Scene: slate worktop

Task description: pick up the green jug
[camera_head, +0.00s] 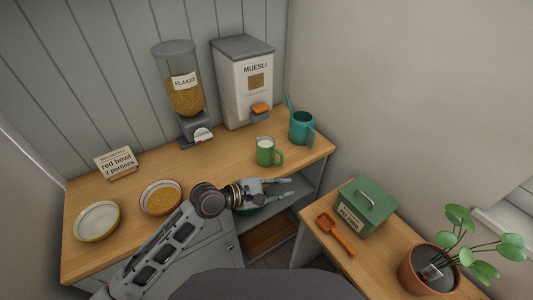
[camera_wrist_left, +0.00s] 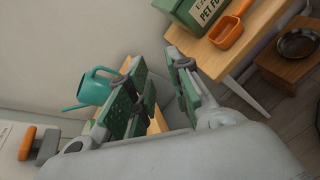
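The green jug (camera_head: 265,152) stands upright on the wooden worktop (camera_head: 225,160), holding something white, its handle to the right in the head view. My left gripper (camera_head: 290,187) is in front of the jug and apart from it, near the worktop's front edge. In the left wrist view its two fingers (camera_wrist_left: 160,88) are spread with nothing held between them. A sliver of green (camera_wrist_left: 89,126) behind the left finger there may be the jug, mostly hidden. My right gripper is in neither view.
A teal watering can (camera_head: 302,128) stands right of the jug; it also shows in the left wrist view (camera_wrist_left: 96,88). Behind are the muesli dispenser (camera_head: 243,85) and flakes dispenser (camera_head: 183,95). A red bowl (camera_head: 160,198) and a pale bowl (camera_head: 97,221) sit left.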

